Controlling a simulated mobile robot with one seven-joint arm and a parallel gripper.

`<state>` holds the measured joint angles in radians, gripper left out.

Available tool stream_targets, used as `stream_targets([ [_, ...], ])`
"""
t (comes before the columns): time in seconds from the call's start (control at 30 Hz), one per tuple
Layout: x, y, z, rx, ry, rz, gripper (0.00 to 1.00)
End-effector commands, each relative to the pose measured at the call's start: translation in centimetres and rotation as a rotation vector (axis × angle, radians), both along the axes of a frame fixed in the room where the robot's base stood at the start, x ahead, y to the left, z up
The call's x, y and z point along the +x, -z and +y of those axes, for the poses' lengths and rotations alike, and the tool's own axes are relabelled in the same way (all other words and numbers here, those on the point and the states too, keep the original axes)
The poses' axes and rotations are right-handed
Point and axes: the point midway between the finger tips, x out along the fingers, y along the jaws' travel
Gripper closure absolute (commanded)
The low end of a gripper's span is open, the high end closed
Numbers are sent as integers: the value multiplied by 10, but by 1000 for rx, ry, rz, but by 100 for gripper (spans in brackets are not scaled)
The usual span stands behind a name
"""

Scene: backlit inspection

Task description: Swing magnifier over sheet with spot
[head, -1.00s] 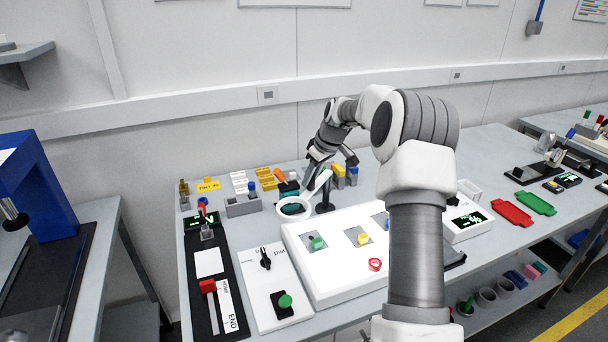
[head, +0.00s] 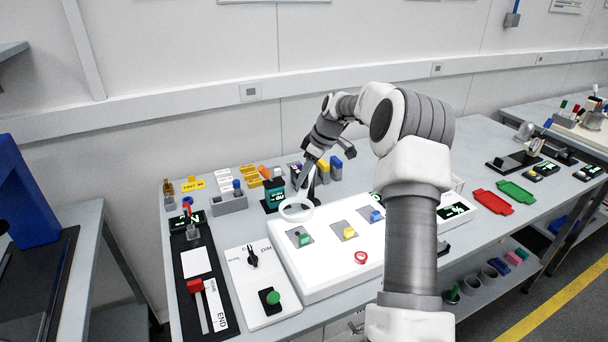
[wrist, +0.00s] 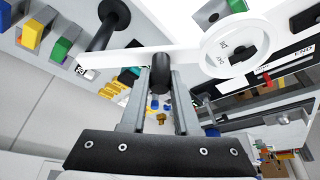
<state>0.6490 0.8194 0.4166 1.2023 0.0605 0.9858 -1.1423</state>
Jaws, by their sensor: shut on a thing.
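The magnifier, a white ring lens (head: 296,210) on a white arm, is over the back-left corner of the white light box (head: 325,282). Its arm runs back to a dark post. My gripper (head: 301,186) is at this arm; the wrist view shows its fingers (wrist: 160,82) shut on a dark knob (wrist: 161,70) at the white arm (wrist: 135,58). Grey sheets lie on the box with a green block (head: 304,239), a yellow block (head: 349,232) and a blue block (head: 375,216). The ring is behind and slightly left of the green block's sheet. I cannot tell which sheet has a spot.
A dial panel (head: 262,285) and a black slider panel (head: 190,262) are to the left. Coloured blocks stand behind.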

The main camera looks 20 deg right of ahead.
Motion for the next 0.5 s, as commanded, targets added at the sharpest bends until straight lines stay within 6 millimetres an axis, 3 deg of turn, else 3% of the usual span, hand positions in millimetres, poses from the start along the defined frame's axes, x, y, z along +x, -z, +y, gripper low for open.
stream_targets([
  [0.03,0,0,-1,-1,0,0,67],
  [0.2,0,0,0,-1,1,0,40],
  [0.5,0,-2,-1,0,1,0,40],
])
